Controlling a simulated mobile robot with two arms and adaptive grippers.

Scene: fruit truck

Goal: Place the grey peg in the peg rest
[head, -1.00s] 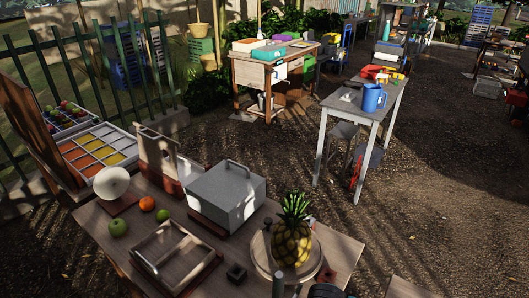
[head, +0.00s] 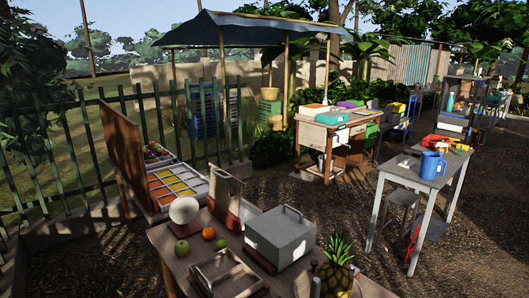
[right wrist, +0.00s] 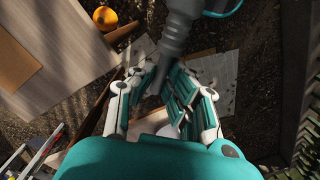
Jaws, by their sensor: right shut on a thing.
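In the right wrist view my right gripper (right wrist: 157,88) has its white and teal fingers closed around the narrow end of a dark grey rod-like piece, which I take to be the grey peg (right wrist: 174,42). The piece runs up to the top edge, where it is wider. A grey upright cylinder (head: 315,287) also shows at the bottom edge of the head view, beside the pineapple; I cannot tell whether it is the same piece. I cannot make out the peg rest for sure. My left gripper is not in view.
The wooden table holds a pineapple (head: 336,268), a grey lidded box (head: 280,238), a wooden tray (head: 226,274), a wooden frame stand (head: 226,192), a white round thing (head: 184,210), a green apple (head: 182,247) and an orange (head: 208,233). A grey table (head: 415,176) with a blue mug stands right.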

